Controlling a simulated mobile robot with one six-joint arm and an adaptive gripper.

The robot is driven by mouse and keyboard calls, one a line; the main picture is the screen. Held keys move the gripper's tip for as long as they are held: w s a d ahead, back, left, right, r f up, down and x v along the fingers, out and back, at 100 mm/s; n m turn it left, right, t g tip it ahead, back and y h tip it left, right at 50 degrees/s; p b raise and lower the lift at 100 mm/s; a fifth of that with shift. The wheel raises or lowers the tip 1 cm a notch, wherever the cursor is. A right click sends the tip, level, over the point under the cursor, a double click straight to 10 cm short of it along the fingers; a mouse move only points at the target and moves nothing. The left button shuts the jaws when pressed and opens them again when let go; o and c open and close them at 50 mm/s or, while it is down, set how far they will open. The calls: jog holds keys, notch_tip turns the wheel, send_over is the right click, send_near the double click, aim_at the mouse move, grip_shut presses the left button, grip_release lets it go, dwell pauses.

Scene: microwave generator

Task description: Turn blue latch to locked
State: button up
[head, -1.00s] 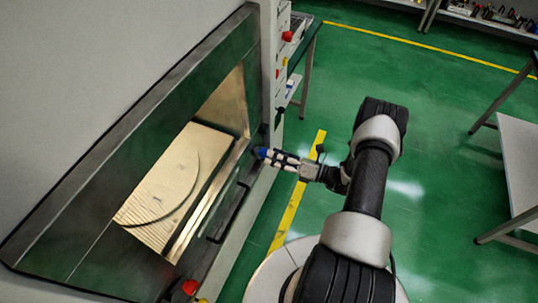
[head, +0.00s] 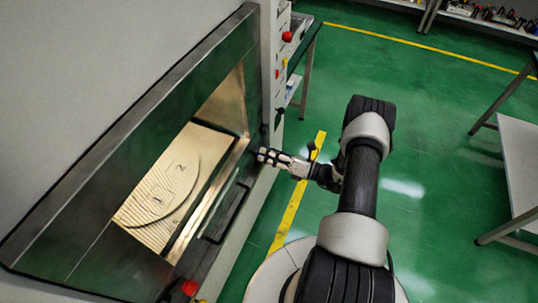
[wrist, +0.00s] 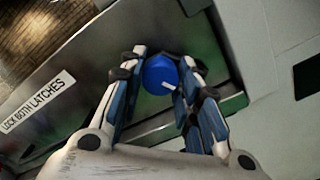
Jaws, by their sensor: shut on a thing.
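The blue latch (wrist: 158,72) is a round knob with a short white mark on its lower right, seen in the wrist view. It sits on the dark metal front of the microwave generator (head: 95,150). My gripper (wrist: 160,78) is shut on the latch, with a finger on each side of it. In the head view my gripper (head: 260,154) reaches the right edge of the chamber front from the right. Its fingers hide the latch there.
A label (wrist: 38,102) reads "LOCK BOTH LATCHES". A black handle (head: 232,212) lies below my gripper in the head view. Red buttons show above (head: 287,36) and below (head: 190,287). A pale table (head: 520,165) stands at right, with open green floor between.

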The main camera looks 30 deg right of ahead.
jog(key=c, duration=0.4)
jog(key=shift+n, duration=0.3)
jog(key=shift+n+b, duration=3.7)
jog(key=shift+n, duration=4.9)
